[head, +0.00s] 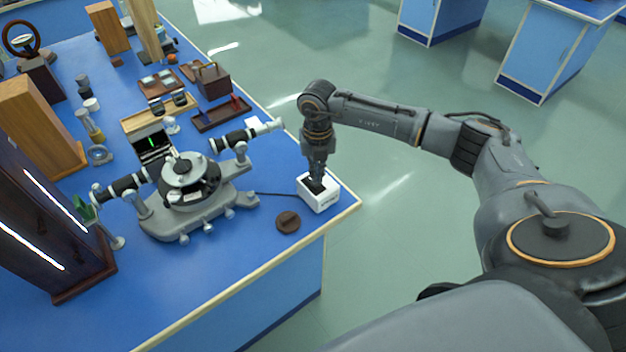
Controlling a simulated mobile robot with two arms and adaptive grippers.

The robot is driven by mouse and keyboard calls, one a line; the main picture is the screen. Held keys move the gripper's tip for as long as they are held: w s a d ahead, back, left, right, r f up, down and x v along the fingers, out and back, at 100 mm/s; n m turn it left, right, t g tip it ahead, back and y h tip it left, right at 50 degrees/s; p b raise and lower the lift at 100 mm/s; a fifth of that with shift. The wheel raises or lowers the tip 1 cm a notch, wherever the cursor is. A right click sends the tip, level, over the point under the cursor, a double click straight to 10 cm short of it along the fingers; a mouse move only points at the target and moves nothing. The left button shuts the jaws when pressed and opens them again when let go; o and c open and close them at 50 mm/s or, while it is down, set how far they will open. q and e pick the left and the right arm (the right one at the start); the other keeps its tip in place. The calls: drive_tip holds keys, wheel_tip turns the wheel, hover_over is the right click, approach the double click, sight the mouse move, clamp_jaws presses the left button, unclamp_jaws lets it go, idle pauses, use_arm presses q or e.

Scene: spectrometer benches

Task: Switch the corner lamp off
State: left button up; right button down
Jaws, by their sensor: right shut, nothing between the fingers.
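A small white box (319,198) with a dark top stands at the near right corner of the blue bench (230,268). A thin dark cable runs from it toward the grey spectrometer (190,205). It looks like a switch box; its switch position is hidden by my gripper. My right gripper (317,180) points straight down, shut and empty, with its tips at the box's dark top. I cannot tell whether they touch it. I cannot tell for certain which thing is the corner lamp. My left gripper is out of view.
A dark round disc (288,221) lies near the box. A small case with a green glowing line (151,143) stands behind the spectrometer. A tall dark cabinet (50,220) is at left. Wooden trays (221,114) sit farther back. Open floor lies right of the bench.

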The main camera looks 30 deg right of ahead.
drive_tip(key=shift+f+b, duration=0.9)
drive_tip(key=shift+f, duration=0.25)
idle(0.9)
drive_tip(key=shift+s+r, duration=0.1)
drive_tip(key=shift+r, duration=0.05)
drive_tip(key=shift+r+p, duration=0.8)
drive_tip(key=shift+r, duration=0.05)
drive_tip(key=shift+r+p, duration=1.6)
drive_tip(key=shift+r, duration=1)
drive_tip(key=shift+f, duration=0.1)
